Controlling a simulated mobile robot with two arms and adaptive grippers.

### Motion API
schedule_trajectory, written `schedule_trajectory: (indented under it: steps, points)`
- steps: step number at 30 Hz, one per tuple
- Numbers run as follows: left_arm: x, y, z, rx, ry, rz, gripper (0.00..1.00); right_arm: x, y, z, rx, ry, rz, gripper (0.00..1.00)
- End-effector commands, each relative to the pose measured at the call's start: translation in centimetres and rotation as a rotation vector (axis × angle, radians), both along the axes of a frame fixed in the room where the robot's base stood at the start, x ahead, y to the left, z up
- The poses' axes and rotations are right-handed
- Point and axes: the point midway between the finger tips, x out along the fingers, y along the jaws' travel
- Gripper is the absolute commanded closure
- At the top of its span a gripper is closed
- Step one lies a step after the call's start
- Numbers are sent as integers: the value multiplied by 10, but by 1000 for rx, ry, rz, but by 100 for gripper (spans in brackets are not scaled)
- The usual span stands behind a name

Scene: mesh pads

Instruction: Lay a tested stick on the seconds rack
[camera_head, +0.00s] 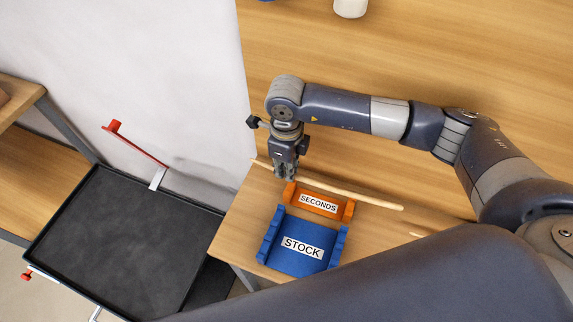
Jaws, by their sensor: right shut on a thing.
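A long pale wooden stick (350,193) runs slanting from upper left to lower right, along the far side of the orange SECONDS rack (319,203). My right gripper (285,177) points down and is shut on the stick near its left end. Whether the stick touches the rack's end posts or hangs just above them I cannot tell. The blue STOCK rack (297,247) stands in front of the orange one and holds no stick that I can see. My left gripper is not in view.
Another pale stick (424,234) shows at the right, partly hidden by my arm. A black tray (120,240) with a red-ended lever (137,142) stands left of the wooden table (237,212). A white container (350,8) is at the top edge.

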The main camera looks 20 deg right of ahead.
Motion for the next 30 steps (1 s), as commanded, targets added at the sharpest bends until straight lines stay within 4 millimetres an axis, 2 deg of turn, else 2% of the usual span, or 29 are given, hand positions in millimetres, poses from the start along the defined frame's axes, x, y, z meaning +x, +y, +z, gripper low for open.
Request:
schedule_trajectory:
  steps: [11, 15, 20, 29, 30]
  points:
    - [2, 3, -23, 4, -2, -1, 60, 0, 0, -41, 0, 1, 1, 100]
    - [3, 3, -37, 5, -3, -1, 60, 0, 0, -55, 0, 0, 1, 100]
    - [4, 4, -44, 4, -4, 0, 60, 0, 0, -62, 0, 0, 1, 100]
    - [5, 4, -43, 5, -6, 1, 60, -1, 0, -63, 0, 4, 1, 100]
    - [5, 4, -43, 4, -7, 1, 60, -1, 1, -63, 0, 4, 2, 82]
